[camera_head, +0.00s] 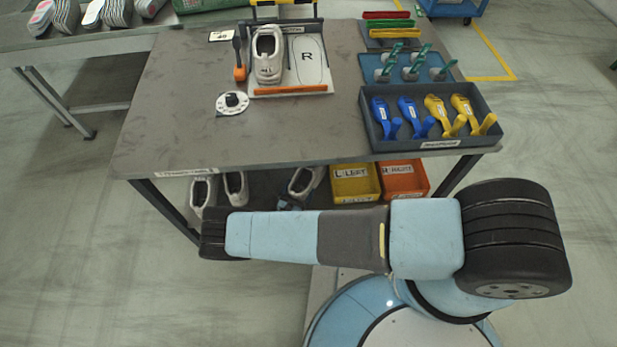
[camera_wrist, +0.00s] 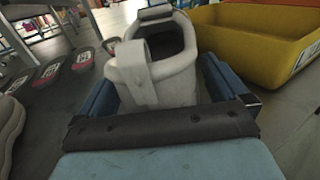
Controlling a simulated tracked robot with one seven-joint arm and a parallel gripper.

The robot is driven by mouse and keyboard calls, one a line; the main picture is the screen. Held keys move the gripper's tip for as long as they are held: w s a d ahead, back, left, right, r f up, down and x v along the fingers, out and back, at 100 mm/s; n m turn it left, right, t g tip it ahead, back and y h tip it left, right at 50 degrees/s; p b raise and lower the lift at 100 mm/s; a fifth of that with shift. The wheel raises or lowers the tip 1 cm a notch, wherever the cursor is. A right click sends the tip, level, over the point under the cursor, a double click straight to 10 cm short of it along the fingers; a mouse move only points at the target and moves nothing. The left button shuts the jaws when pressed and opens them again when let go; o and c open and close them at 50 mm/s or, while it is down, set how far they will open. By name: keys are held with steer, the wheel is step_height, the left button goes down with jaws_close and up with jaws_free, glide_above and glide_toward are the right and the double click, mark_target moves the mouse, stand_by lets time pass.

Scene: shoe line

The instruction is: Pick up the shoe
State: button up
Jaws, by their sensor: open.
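A light grey-white shoe (camera_wrist: 178,84) stands between the two blue fingers of my gripper (camera_wrist: 158,74) in the wrist view. Its opening shows at the top and a strap runs down its near side. The fingers are apart, one on each side of the shoe; I cannot tell whether either touches it. In the head view this shoe appears to be the one on the floor under the table (camera_head: 306,180), left of the yellow bin.
The yellow bin (camera_wrist: 246,38) stands close to the right finger; an orange bin (camera_head: 404,180) is beside it. Other pale shoes (camera_head: 236,187) lie to the left under the worktable (camera_head: 200,105). Another shoe (camera_head: 267,55) sits on the tabletop fixture. Sandal-like soles (camera_wrist: 48,73) show at left.

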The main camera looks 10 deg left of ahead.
steer(key=shift+w, duration=0.2)
steer(key=c, duration=1.1)
steer(key=shift+o, duration=0.2)
steer(key=shift+r, duration=0.5)
step_height(320, 180, up, 2)
steer(key=shift+s+r, duration=0.1)
steer(key=shift+r, duration=0.15)
steer(key=s+r, duration=0.1)
steer(key=s+a+r, duration=0.1)
steer(key=r, duration=0.1)
steer(key=s+a+r, duration=0.1)
steer(key=s+r, duration=0.1)
steer(key=s+a+r, duration=0.3)
steer(key=s+r, duration=0.1)
steer(key=s, duration=0.4)
steer(key=shift+s+a+r, duration=0.25)
steer(key=shift+s+a, duration=0.05)
steer(key=shift+a, duration=0.1)
